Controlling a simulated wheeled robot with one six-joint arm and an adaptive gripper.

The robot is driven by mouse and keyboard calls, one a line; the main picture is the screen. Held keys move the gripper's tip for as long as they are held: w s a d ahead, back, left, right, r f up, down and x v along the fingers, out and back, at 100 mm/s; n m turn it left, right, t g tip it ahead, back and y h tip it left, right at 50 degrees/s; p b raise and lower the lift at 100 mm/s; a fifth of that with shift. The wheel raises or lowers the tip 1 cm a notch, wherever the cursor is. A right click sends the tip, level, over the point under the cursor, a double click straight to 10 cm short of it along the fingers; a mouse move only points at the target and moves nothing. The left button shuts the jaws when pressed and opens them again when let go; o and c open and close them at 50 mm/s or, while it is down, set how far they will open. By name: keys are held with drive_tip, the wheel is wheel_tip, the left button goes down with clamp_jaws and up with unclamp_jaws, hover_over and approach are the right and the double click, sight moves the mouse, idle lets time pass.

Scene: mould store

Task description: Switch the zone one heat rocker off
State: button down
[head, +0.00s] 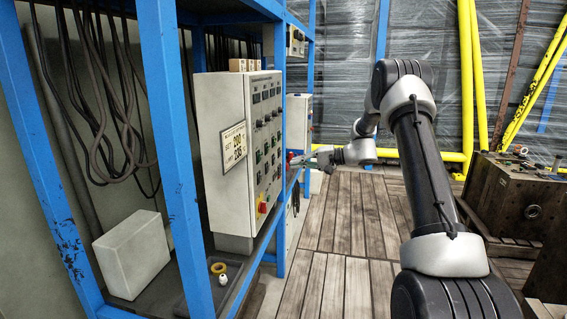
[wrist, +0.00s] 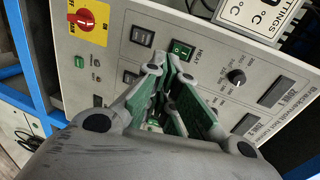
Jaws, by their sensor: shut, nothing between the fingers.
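The grey control box (head: 222,125) stands on the blue rack, its panel of switches facing right. In the wrist view, the panel (wrist: 75,60) appears turned on its side. A green rocker (wrist: 181,49) beside the word HEAT lies in line with the zone 1 label and a round knob (wrist: 236,77). I cannot tell which end is pressed. My gripper (head: 299,160) is shut and empty in front of the panel side. In the wrist view, the fingertips (wrist: 166,66) are close below the green rocker; I cannot tell whether they touch. The fingers hide part of the zone 2 row.
A red rotary switch on a yellow plate (wrist: 86,17) is at the panel's upper left. A black rocker (wrist: 142,37) is beside the green one. Blue rack posts (head: 172,150) and a white box (head: 133,255) are at left.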

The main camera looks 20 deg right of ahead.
drive_tip(key=shift+f+v, duration=0.25)
drive_tip(key=shift+v, duration=0.95)
drive_tip(key=s+d+f+m+g+h, duration=0.1)
drive_tip(key=s+f+g+h, duration=0.2)
drive_tip(key=s, duration=0.5)
drive_tip(key=s+d+f+m+g+h, duration=0.1)
drive_tip(key=s+f+g, duration=0.1)
drive_tip(key=s+f, duration=0.35)
drive_tip(key=s+r+n+h, duration=0.2)
drive_tip(key=s+r, duration=0.4)
drive_tip(key=s, duration=0.5)
drive_tip(key=s+r+n+t+h, duration=0.1)
drive_tip(key=s+r+n+h, duration=0.2)
drive_tip(key=s+r, duration=0.3)
drive_tip(key=s+r+n+t+h, duration=0.1)
drive_tip(key=s+r+h, duration=0.3)
drive_tip(key=s, duration=1.3)
drive_tip(key=shift+r+n, duration=0.9)
drive_tip(key=shift+r, duration=0.55)
